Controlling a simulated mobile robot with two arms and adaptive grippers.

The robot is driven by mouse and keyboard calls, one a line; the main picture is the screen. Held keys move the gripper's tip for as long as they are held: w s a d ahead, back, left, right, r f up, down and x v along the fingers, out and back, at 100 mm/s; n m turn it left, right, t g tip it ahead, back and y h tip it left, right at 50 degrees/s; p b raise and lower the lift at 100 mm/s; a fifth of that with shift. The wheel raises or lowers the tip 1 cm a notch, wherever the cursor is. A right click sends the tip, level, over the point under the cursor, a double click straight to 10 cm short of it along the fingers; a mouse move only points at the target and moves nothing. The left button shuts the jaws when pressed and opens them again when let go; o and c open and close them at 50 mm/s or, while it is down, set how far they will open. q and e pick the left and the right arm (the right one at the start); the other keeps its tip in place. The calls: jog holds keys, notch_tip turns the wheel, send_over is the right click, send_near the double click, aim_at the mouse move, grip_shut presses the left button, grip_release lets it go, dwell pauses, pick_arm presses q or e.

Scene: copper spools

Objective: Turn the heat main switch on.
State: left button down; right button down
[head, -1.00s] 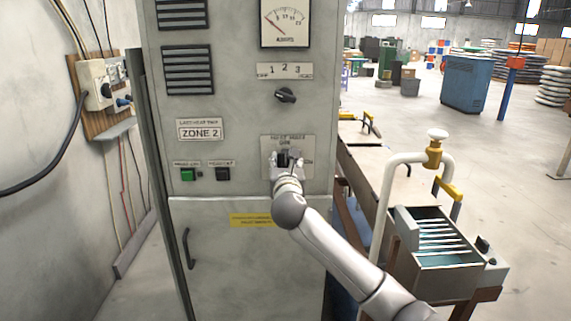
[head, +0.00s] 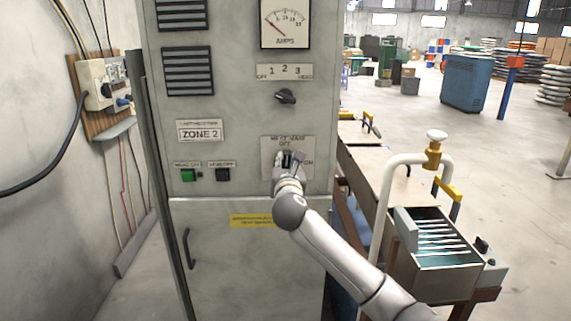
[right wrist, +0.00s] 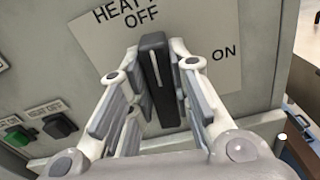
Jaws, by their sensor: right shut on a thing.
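The heat main switch is a black handle (right wrist: 158,75) with a white line, on a pale label plate (head: 268,152) marked OFF at the top and ON at the right. In the right wrist view the handle points close to OFF, turned slightly towards ON. My right gripper (head: 290,160) is shut on the handle, with a finger on each side of it in the right wrist view (right wrist: 160,100). In the head view the gripper and wrist hide part of the handle. My left gripper is not in view.
The grey cabinet (head: 245,260) also carries a green button (head: 188,175), a black button (head: 222,174), a rotary knob (head: 286,96) and an amps gauge (head: 284,22). A door handle (head: 187,248) sticks out below. A bench (head: 375,165) and a pipe (head: 385,200) stand at the right.

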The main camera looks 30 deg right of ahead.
jog(key=m, duration=0.2)
jog(key=m+p, duration=0.1)
jog(key=m, duration=0.1)
jog(key=shift+s+d+f, duration=0.1)
jog(key=shift+d+f, duration=0.05)
jog(key=shift+d, duration=0.05)
jog(key=m, duration=0.5)
jog(key=shift+s+d+f, duration=0.1)
jog(key=shift+d+f, duration=0.1)
jog(key=shift+f, duration=0.05)
jog(key=shift+s+d+f+m+b, duration=0.1)
jog(key=shift+f+m+b, duration=0.15)
jog(key=shift+m, duration=1.6)
jog(key=shift+f+m+b, duration=0.15)
jog(key=shift+m+b, duration=0.1)
jog(key=shift+m, duration=1.6)
jog(key=c, duration=1.3)
grip_release()
